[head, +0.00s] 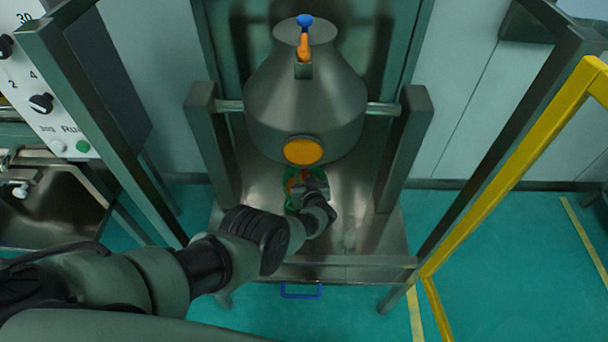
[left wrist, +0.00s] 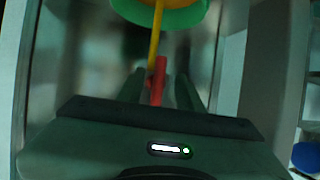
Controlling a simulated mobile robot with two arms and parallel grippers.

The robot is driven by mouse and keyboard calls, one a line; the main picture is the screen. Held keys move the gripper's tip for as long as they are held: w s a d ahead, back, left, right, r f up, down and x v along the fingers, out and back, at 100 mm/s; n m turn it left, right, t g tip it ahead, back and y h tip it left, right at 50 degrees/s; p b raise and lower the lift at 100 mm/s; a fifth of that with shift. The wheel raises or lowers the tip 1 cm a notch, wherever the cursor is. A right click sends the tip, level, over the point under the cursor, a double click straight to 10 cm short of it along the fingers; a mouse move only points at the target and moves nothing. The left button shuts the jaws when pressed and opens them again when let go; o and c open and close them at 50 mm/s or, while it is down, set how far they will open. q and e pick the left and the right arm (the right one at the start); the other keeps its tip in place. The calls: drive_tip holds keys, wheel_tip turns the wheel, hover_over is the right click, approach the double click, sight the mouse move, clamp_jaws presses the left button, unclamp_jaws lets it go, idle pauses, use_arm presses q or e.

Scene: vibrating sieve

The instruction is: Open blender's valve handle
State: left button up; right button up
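The blender (head: 305,100) is a steel cone-shaped vessel hung between two posts, with an orange disc (head: 304,151) on its front. Below it a green part (head: 292,200) shows, partly hidden by my left gripper (head: 312,190). In the left wrist view a red handle (left wrist: 158,80) hangs on a yellow stem (left wrist: 155,40) under a green ring (left wrist: 170,18). My left gripper (left wrist: 160,88) has its fingers on either side of the red handle, with narrow dark gaps between, so it looks open around it. My right gripper is not in view.
A yellow frame (head: 500,180) stands at the right. A control panel (head: 60,90) and a sink (head: 45,205) are at the left. Green floor (head: 500,250) is clear at the right.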

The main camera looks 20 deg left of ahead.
use_arm(q)
drive_tip(key=p+v, duration=0.6)
drive_tip(key=v, duration=0.1)
drive_tip(key=shift+w+a, duration=0.1)
idle(0.5)
